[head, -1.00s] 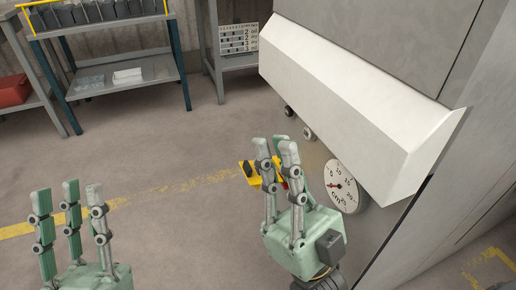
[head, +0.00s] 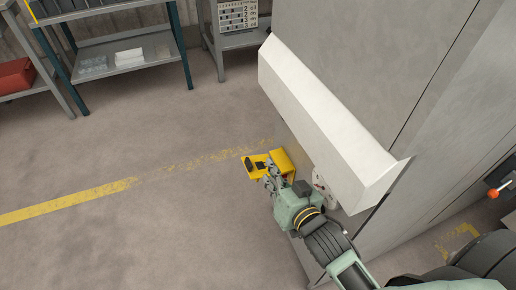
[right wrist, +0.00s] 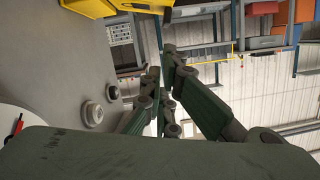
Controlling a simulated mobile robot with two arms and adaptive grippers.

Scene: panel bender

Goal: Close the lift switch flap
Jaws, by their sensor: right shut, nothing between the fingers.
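The yellow lift switch box (head: 286,158) stands low beside the machine in the head view. A yellow plate (head: 249,172) with dark parts, which looks like its open flap, sticks out to the left. My right gripper (head: 268,179) is shut and empty, with its fingertips right at the front of the box; I cannot tell whether they touch it. They hide part of the box and plate. In the right wrist view my right gripper's fingers (right wrist: 166,88) point up, and a yellow part (right wrist: 150,5) shows at the top edge. My left gripper is out of view.
The grey machine (head: 350,60) with its slanted white hood (head: 325,120) rises just right of my right gripper. A white dial (head: 322,190) is partly hidden beneath the hood. The floor to the left is clear, with a yellow line (head: 70,203). Shelves (head: 130,65) stand behind.

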